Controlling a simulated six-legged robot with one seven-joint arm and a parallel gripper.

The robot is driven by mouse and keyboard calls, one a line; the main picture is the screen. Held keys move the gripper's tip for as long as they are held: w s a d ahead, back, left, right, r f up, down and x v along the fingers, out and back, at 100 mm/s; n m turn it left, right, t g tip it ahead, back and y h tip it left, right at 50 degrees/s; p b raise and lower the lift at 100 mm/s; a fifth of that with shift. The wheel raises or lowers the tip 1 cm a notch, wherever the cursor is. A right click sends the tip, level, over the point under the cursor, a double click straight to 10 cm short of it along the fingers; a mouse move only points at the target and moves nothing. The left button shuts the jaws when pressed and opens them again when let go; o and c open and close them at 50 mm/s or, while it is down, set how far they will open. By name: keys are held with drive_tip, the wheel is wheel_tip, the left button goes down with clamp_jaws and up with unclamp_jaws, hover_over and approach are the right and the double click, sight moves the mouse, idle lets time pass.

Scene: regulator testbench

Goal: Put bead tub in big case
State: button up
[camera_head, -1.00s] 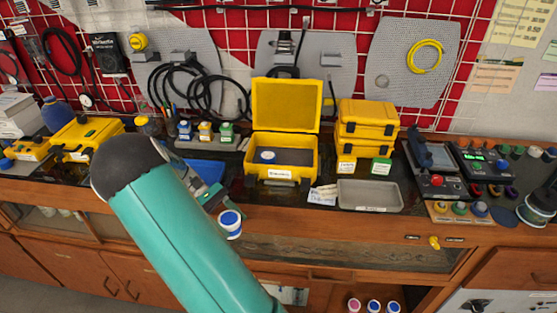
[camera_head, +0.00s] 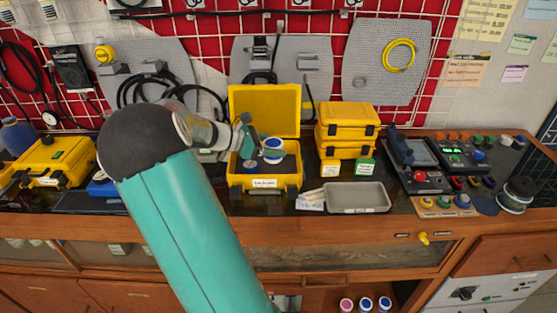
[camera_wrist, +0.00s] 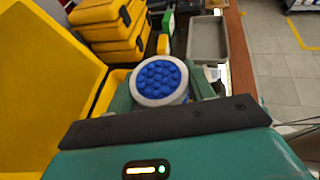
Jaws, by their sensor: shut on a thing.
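The bead tub (camera_head: 272,156) is a small white tub with a blue top. The wrist view shows it from above as a white rim around blue beads (camera_wrist: 159,80). My gripper (camera_head: 260,147) is shut on the tub and holds it upright over the big case. The big case (camera_head: 264,194) is the open yellow case with a white front label, its lid raised at the back. The case's open lid (camera_wrist: 45,75) fills the left of the wrist view. The tub and gripper hide part of the case's inside.
Two stacked yellow cases (camera_head: 347,125) stand right of the big case, with small labelled boxes in front. A grey tray (camera_head: 357,197) lies to the front right. A closed yellow case (camera_head: 50,165) is at the left. Below the bench, several tubs (camera_head: 365,304) stand on a shelf.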

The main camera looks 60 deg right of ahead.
drive_tip(key=d+f, duration=0.4)
drive_tip(key=w+d+f, duration=0.1)
drive_tip(key=d+f, duration=0.1)
drive_tip(key=shift+w+d+f, duration=0.1)
drive_tip(key=shift+d+f, duration=0.15)
drive_tip(key=shift+d, duration=0.15)
drive_tip(key=shift+d+f, duration=0.5)
drive_tip(key=shift+f, duration=1.55)
drive_tip(key=shift+f, duration=0.1)
drive_tip(key=o, duration=1)
drive_tip(key=v, duration=1.2)
